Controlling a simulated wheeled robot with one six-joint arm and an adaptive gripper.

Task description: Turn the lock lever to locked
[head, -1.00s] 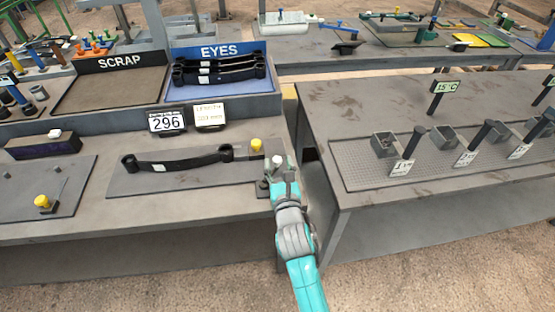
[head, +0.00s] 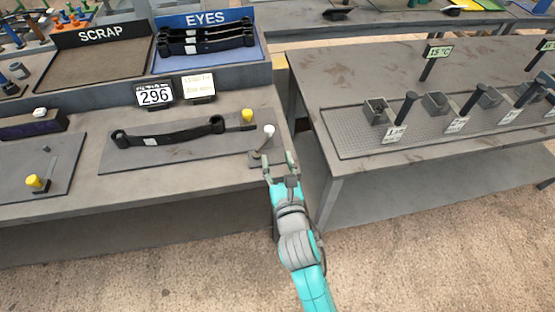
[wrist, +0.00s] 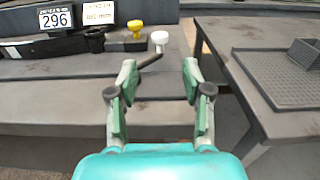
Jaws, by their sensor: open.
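A lever with a white ball knob (head: 268,131) stands at the right end of the grey fixture plate on the left bench. In the wrist view, the white knob (wrist: 159,38) sits on a bent dark arm that slopes down to the left. A yellow knob (head: 247,116) is just behind and left of it; it also shows in the wrist view (wrist: 135,27). No lock marking is readable on either. My gripper (head: 278,158) is open and empty, in front of the white knob and apart from it. In the wrist view, the knob appears beyond the gap between the fingertips (wrist: 160,72).
A black leaf spring (head: 165,136) lies across the fixture plate (head: 190,158). A 296 display (head: 155,95) stands behind it. A second station with a yellow knob (head: 36,181) is at left. The right bench (head: 310,90) stands beyond a narrow gap.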

